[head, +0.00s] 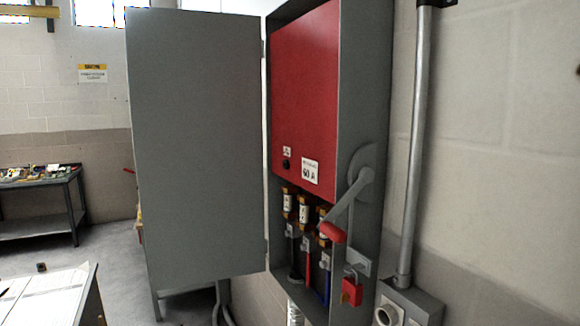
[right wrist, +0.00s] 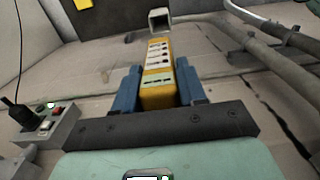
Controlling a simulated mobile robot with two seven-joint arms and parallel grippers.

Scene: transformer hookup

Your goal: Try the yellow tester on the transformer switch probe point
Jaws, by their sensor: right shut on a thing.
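The yellow tester (right wrist: 157,88) is held between the blue fingers of my right gripper (right wrist: 157,70) in the right wrist view, its long body pointing away from the palm. A row of small marks runs along its face. The transformer switch (head: 318,120) is a grey wall box with its door open in the head view. Its red inner panel (head: 302,75) carries a small black round point (head: 286,165) under a little white label, apparently the probe point. The tester and my right gripper do not show in the head view. My left gripper is in neither view.
The grey door (head: 195,150) stands wide open left of the box. Fuses (head: 303,208) sit below the panel. A lever with a red grip (head: 333,232) and a red padlock (head: 351,292) are at the box's right. A conduit (head: 418,140) runs beside it. A button box (right wrist: 45,122) is at left.

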